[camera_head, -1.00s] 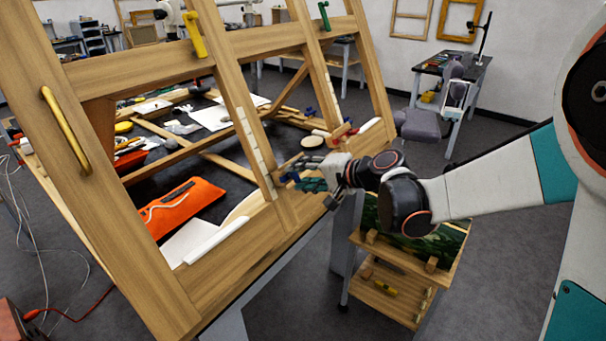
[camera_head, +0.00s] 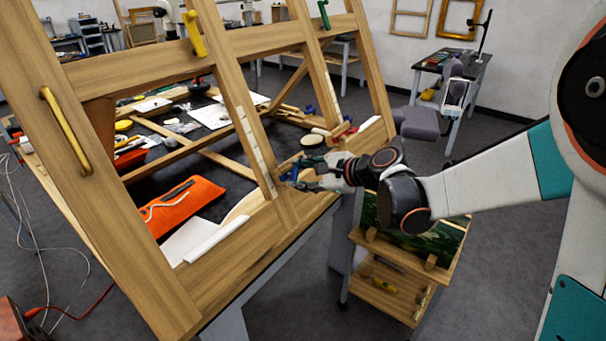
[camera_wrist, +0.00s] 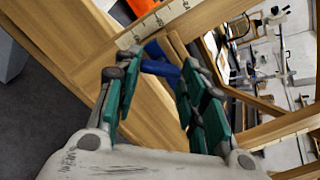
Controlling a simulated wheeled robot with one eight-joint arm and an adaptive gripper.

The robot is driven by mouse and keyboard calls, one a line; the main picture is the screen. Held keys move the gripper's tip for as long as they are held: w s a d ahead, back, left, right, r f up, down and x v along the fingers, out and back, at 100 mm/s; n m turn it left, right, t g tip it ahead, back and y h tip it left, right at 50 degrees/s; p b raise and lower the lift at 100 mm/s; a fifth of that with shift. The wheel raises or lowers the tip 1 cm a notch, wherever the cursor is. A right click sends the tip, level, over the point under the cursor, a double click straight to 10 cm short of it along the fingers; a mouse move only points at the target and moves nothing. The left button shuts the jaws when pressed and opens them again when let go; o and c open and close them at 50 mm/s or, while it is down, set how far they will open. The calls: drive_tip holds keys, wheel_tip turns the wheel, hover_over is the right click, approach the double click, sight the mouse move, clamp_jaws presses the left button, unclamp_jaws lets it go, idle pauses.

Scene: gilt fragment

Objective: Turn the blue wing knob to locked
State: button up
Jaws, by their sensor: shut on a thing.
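The blue wing knob (camera_wrist: 158,62) shows in the wrist view between the fingertips of my gripper (camera_wrist: 155,78), near the wooden frame's upright. My gripper's teal fingers stand on both sides of the knob and are shut on it. In the head view my gripper (camera_head: 292,178) is at the right-hand side of the wooden frame (camera_head: 240,255), low on an upright beside a pale scale strip (camera_head: 256,150). The knob is mostly hidden there by the fingers. I cannot read any locked mark.
An orange pouch (camera_head: 185,205) and papers lie on the dark table behind the frame. A yellow knob (camera_head: 194,35) and a green knob (camera_head: 324,15) sit on the upper rail. A wooden cart (camera_head: 390,290) stands below my arm.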

drive_tip(key=m, duration=0.8)
drive_tip(key=shift+s+m, duration=0.1)
drive_tip(key=shift+m, duration=0.2)
idle(0.5)
drive_tip(key=o, duration=1.1)
drive_tip(key=shift+c, duration=0.2)
drive_tip(key=v, duration=1.2)
